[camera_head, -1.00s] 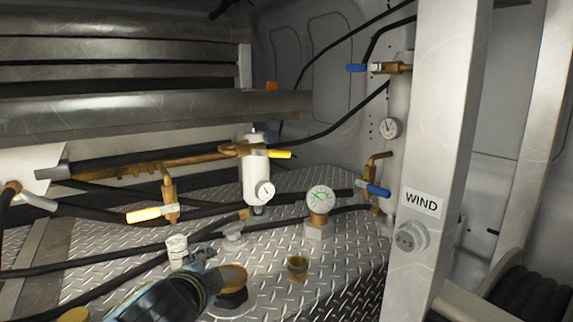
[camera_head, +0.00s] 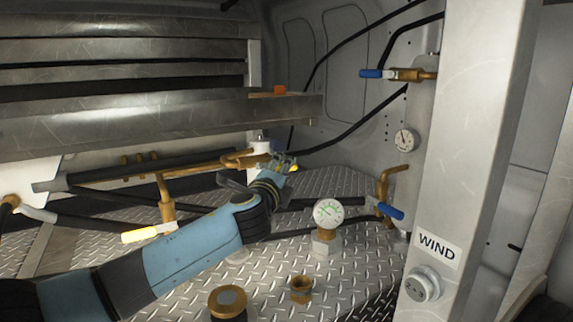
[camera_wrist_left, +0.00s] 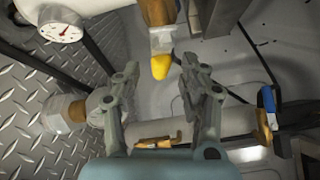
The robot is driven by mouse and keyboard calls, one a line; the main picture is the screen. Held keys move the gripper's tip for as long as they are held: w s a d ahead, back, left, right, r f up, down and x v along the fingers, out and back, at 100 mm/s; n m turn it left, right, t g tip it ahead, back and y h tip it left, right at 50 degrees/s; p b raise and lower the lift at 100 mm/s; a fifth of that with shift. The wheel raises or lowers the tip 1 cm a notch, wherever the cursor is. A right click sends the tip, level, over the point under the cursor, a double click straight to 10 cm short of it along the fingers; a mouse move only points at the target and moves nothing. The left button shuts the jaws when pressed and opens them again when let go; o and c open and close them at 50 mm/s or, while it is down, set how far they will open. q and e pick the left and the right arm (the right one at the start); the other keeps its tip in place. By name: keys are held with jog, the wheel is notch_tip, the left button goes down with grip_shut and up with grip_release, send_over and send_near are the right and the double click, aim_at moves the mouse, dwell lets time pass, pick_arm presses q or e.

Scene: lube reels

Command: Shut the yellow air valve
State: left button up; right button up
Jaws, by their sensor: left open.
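A yellow-handled valve sits on a brass pipe (camera_head: 235,158) by the white cylinder; its yellow handle tip (camera_head: 294,168) shows just past my left gripper (camera_head: 281,162). In the left wrist view the yellow handle (camera_wrist_left: 160,67) pokes down between the tips of my open left gripper (camera_wrist_left: 157,73), with space on both sides. I cannot tell whether a finger touches it. A second yellow handle (camera_head: 149,233) is on a brass valve at lower left. My right gripper is not in view.
Blue-handled valves stand at upper right (camera_head: 371,73) and lower right (camera_head: 391,211). Black hoses cross the back.

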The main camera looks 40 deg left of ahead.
pick_arm(q)
jog(key=shift+x, duration=1.65)
jog(key=shift+s, duration=0.1)
jog(key=shift+c, duration=0.3)
grip_shut()
